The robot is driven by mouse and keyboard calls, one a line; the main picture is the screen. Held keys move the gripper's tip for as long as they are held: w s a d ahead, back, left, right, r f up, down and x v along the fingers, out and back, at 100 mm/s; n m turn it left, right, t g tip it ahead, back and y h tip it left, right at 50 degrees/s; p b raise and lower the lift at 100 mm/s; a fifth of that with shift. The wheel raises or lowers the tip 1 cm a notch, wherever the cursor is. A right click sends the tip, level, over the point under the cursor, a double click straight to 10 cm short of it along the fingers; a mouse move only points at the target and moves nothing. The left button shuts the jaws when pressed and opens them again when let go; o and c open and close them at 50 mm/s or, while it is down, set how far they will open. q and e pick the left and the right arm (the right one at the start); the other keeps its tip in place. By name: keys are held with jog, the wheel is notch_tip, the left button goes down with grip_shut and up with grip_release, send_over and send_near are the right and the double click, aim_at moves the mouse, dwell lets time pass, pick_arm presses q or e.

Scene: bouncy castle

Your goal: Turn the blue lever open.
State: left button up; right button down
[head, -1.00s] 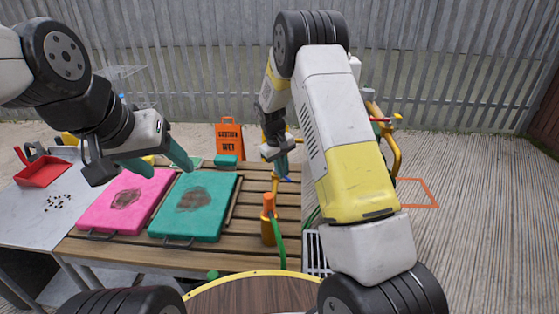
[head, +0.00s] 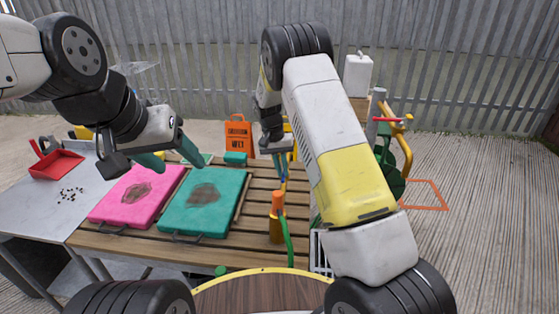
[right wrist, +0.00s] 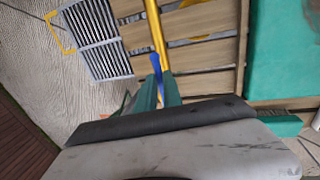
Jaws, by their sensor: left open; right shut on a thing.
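The blue lever (right wrist: 156,66) sits on a thin yellow pipe (right wrist: 155,25) in the right wrist view. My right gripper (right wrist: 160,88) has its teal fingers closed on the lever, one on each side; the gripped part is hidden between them. In the head view this gripper (head: 283,172) points down over the right part of the slatted table, and only a small bit of blue shows at its fingertips. My left gripper (head: 172,156) is open and empty above the far edges of the pink and teal pads.
A slatted wooden table (head: 215,258) holds a pink pad (head: 120,205), a teal pad (head: 225,190) and an orange-topped fitting with a green hose (head: 277,215). An orange warning sign (head: 238,135) stands behind. A floor grate (right wrist: 95,40) lies beside the table.

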dwell(0.4)
jog(key=c, duration=1.5)
grip_release()
jog(key=shift+w+a+r, duration=0.1)
jog(key=shift+a+r, duration=0.15)
jog(key=shift+r, duration=1.05)
jog(key=shift+w+a+r, duration=0.1)
jog(key=shift+a+r, duration=0.2)
jog(key=shift+r, duration=0.95)
jog(key=shift+a+r, duration=0.25)
jog(key=shift+r, duration=1.05)
